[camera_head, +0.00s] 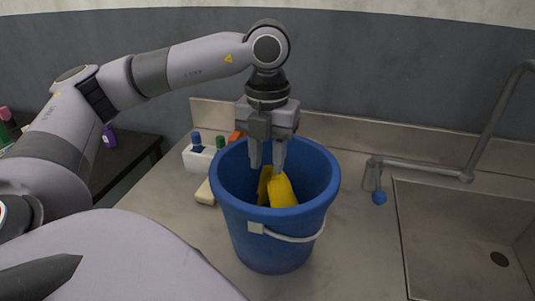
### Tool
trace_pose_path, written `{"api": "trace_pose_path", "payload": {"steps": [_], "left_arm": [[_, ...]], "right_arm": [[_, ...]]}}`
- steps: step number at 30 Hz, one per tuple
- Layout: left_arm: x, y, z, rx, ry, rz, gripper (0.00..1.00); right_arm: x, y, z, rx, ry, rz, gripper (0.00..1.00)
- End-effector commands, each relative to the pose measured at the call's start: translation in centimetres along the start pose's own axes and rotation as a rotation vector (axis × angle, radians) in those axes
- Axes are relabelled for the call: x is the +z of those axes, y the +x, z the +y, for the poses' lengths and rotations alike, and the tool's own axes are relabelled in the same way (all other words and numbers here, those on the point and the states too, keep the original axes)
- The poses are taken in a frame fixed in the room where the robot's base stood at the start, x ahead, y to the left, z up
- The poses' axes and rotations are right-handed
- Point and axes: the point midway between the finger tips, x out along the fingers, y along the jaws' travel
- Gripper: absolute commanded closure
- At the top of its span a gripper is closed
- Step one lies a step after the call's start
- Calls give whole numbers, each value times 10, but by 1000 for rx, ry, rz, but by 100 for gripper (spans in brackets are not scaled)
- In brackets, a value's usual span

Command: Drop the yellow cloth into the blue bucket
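The blue bucket (265,230) stands upright on the counter, with a white handle hanging across its front. The yellow cloth (281,190) is inside the bucket's mouth, bunched up; its lower part is hidden behind the front rim. My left gripper (267,163) points straight down over the bucket, with its fingertips inside the mouth just above the cloth. Its two fingers are apart with a gap between them. Whether the fingertips touch the cloth is hard to tell. My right gripper is not in view.
A white caddy (198,160) with coloured bottles stands behind the bucket on the left, with a cream block (205,192) near it. A faucet (420,168) and sink (465,240) are on the right. A dark side table (128,160) with a purple bottle (109,136) is at left.

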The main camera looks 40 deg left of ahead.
Motion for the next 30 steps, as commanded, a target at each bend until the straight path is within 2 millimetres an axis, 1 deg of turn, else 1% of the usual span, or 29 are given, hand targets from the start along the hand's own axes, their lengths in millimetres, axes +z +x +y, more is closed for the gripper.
{"api": "trace_pose_path", "payload": {"steps": [6,8,9,15,16,17,18,19,26,30], "left_arm": [[0,0,0,0,0,0,64],[0,0,0,0,0,0,45],[0,0,0,0,0,0,32],[0,0,0,0,0,0,32],[0,0,0,0,0,0,29],[0,0,0,0,0,0,19],[0,0,0,0,0,0,6],[0,0,0,0,0,0,0],[0,-1,0,0,0,0,0],[0,-9,0,-1,0,0,0]], "right_arm": [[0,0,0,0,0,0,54],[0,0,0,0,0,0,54],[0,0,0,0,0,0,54],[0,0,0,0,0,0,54],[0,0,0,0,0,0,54],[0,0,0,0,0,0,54],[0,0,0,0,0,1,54],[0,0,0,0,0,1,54],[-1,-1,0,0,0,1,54],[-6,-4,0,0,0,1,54]]}}
